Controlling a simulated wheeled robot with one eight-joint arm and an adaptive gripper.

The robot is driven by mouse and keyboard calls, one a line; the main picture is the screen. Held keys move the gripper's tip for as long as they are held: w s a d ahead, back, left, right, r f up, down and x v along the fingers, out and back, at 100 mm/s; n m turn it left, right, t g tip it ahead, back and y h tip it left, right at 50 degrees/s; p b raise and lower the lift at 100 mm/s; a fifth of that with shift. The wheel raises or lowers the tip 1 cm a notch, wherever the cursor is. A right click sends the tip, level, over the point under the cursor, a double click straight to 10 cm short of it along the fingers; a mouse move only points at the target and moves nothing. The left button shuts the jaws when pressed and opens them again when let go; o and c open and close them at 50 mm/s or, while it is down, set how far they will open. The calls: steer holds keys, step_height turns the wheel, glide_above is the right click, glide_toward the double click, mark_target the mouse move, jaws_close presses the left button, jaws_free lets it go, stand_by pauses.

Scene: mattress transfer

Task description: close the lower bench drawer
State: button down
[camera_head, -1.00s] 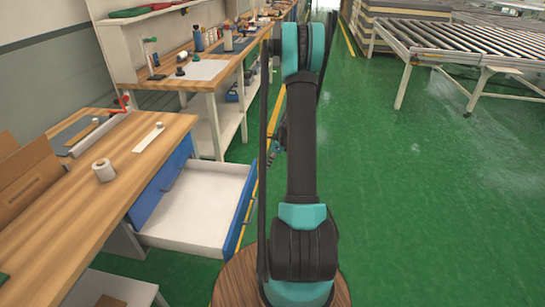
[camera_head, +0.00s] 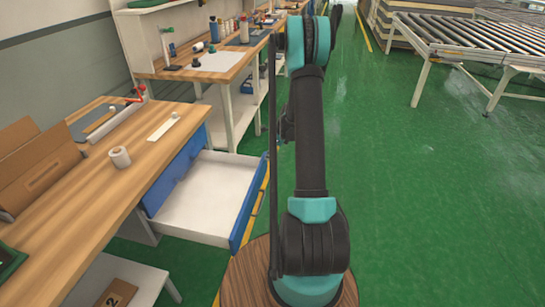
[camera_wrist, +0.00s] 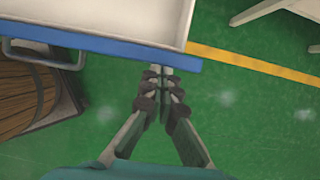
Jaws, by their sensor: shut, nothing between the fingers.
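The lower bench drawer (camera_head: 205,205) is pulled out from under the near workbench, with a white, empty inside and a blue front (camera_head: 247,205). In the wrist view its blue front (camera_wrist: 100,45) runs across the top, with a grey handle (camera_wrist: 45,60) at the left. My gripper (camera_wrist: 160,72) is shut and empty. Its fingertips lie at the outer side of the blue front, near its right end and away from the handle. I cannot tell whether they touch it. In the head view the fingers are mostly hidden by my arm.
The workbench (camera_head: 110,185) holds a paper roll (camera_head: 120,157) and a cardboard box (camera_head: 40,165). A blue upper drawer (camera_head: 178,172) sits shut above the open one. A second bench (camera_head: 195,70) stands beyond. A roller conveyor (camera_head: 470,38) is at far right; green floor between is clear.

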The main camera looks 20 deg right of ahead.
steer(key=w+a, duration=0.6)
steer(key=a, duration=0.5)
steer(key=w+a, duration=0.7)
steer(key=a, duration=0.5)
steer(key=shift+w, duration=0.15)
